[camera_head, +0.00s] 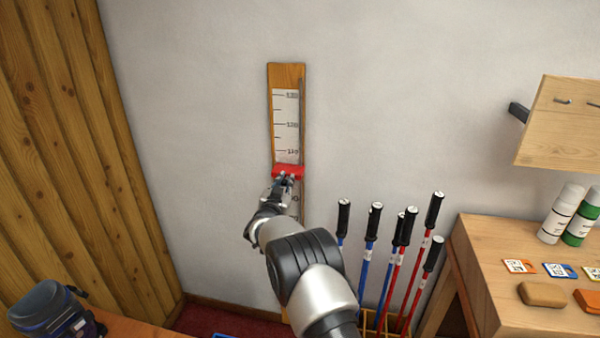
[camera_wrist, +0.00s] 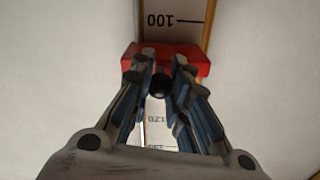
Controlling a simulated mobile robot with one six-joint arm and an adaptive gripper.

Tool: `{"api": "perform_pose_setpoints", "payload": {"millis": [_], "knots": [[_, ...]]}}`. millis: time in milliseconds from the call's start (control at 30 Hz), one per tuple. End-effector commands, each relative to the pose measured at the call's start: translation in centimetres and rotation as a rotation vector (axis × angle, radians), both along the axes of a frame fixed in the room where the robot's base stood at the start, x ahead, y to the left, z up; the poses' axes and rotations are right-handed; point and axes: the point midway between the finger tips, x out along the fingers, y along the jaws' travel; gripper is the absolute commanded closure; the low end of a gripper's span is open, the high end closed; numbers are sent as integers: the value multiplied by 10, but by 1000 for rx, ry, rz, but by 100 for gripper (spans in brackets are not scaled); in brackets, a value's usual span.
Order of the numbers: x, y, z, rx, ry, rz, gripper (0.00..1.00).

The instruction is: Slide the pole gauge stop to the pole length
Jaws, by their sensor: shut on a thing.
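The pole gauge (camera_head: 287,100) is a wooden board with a white printed scale, upright on the wall. Its red stop (camera_head: 287,170) sits across the board, just below the lowest scale mark that shows above it in the head view. In the wrist view the red stop (camera_wrist: 198,57) lies just below the 100 mark of the scale (camera_wrist: 176,20). My gripper (camera_head: 285,180) is at the front of the stop. In the wrist view my gripper (camera_wrist: 162,75) is shut on the stop's dark round knob (camera_wrist: 159,88). My arm hides the lower part of the gauge in the head view.
Several ski poles (camera_head: 372,235) with black grips stand in a rack right of my arm. A wooden bench (camera_head: 480,255) with bottles, cards and blocks is at the right. A dark boot-like item (camera_head: 50,310) is at the lower left. The wall around the gauge is clear.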

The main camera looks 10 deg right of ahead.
Motion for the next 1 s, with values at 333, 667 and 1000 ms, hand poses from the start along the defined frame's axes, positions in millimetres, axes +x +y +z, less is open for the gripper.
{"api": "perform_pose_setpoints", "payload": {"millis": [333, 667, 1000], "knots": [[0, 5, -33, 0, -5, -7, 100], [0, 5, -32, 1, -7, -6, 100], [-2, 6, -31, 0, -7, -5, 63]]}}
